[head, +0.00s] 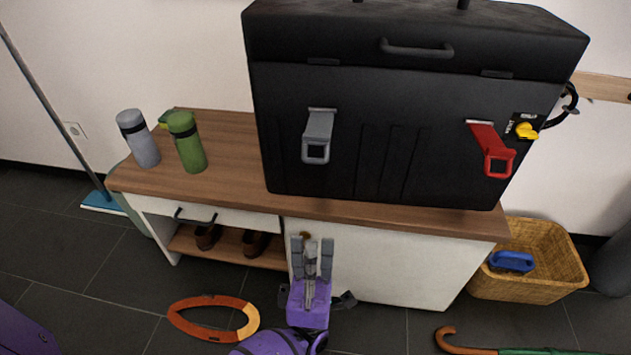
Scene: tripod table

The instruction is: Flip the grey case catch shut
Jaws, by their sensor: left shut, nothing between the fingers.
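A large black case (400,140) stands on the wooden top of a white cabinet. Its lid (330,32) is down. The grey catch (317,136) is on the left of the case front, its square loop hanging downward, apart from the small dark keeper (322,62) at the lid edge above. A red catch (491,150) hangs down on the right, tilted. My left gripper (312,242) is shut and empty, its fingers pointing up in front of the cabinet, below the grey catch and apart from it. My right gripper is out of view.
A grey bottle (138,138) and a green bottle (187,142) stand on the cabinet top (230,150) left of the case. A yellow knob (526,131) is beside the red catch. A wicker basket (560,262) and an orange ring-shaped object (185,322) are on the floor.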

